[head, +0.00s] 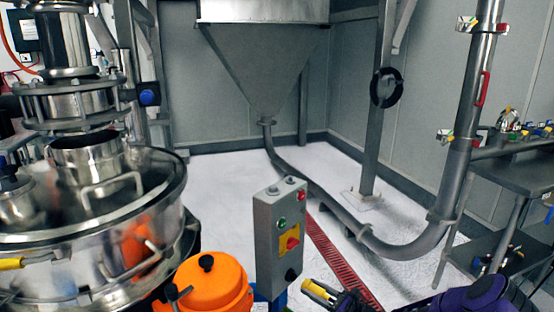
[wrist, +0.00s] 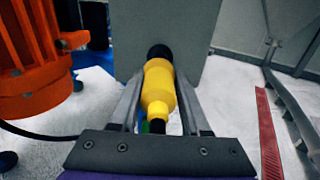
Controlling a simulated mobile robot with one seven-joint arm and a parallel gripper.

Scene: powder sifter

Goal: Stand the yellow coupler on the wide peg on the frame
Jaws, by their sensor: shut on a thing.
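The yellow coupler (wrist: 158,88) lies between the two fingers of my gripper (wrist: 160,74) in the wrist view, wider in its middle parts and with a dark lower end. A dark round shape is at its far end; I cannot tell whether it belongs to the coupler or lies behind it. In the head view the yellow coupler (head: 318,290) shows low in the centre, tilted, held by my dark gripper (head: 338,297), right of the control box. My gripper is shut on it. I cannot make out the wide peg or its frame in either view.
A grey control box (head: 276,240) with buttons stands left of the coupler; a grey panel (wrist: 185,40) fills the wrist view behind it. An orange motor housing (head: 208,287) and steel sifter (head: 90,220) are left. A curved pipe (head: 400,245) and grey shelves (head: 520,175) are right.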

